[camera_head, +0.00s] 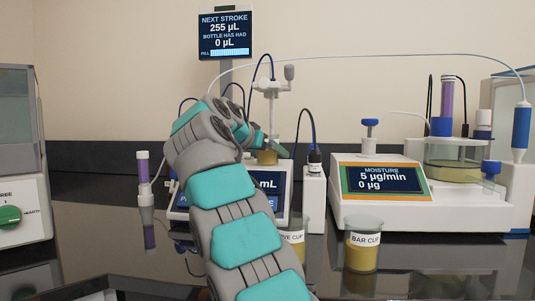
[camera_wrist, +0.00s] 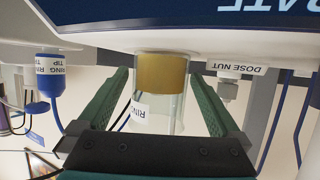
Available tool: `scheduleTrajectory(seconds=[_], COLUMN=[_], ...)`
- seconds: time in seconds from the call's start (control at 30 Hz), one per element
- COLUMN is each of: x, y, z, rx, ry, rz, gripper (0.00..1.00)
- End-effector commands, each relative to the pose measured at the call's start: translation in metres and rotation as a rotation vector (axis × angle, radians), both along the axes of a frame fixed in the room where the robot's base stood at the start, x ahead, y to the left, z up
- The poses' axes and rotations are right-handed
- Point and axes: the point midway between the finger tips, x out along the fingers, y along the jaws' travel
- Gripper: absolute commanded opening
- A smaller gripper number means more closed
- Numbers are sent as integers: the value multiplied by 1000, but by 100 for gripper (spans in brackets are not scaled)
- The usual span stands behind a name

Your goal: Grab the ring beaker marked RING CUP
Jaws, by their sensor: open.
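The ring beaker, a clear cup with amber liquid and a white label reading "RIN…", shows in the wrist view (camera_wrist: 172,108), where the picture is upside down. In the head view a small part of it with amber liquid (camera_head: 267,157) shows beside my gripper, under the white stirrer stand. My gripper (camera_wrist: 160,78) is open, with one dark green finger on each side of the beaker. I cannot tell whether either finger touches the glass. In the head view my gripper (camera_head: 258,139) is partly hidden by my own arm.
The BAR CUP beaker (camera_head: 361,244) and another beaker with a partly hidden label (camera_head: 292,240) stand in front. A moisture titrator (camera_head: 425,185) is at the right. A DOSE NUT part (camera_wrist: 237,70) and a blue RING TIP part (camera_wrist: 48,85) hang close to the fingers.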

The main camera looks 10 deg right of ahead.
Motion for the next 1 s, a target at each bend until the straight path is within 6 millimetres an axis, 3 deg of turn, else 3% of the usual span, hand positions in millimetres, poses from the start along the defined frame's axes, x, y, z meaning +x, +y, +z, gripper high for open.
scheduleTrajectory(seconds=[0.1,1.0], x=[0,-1], y=[0,0], z=[0,0], rx=[-1,0], ry=[-1,0], rz=[0,-1], gripper=[100,0])
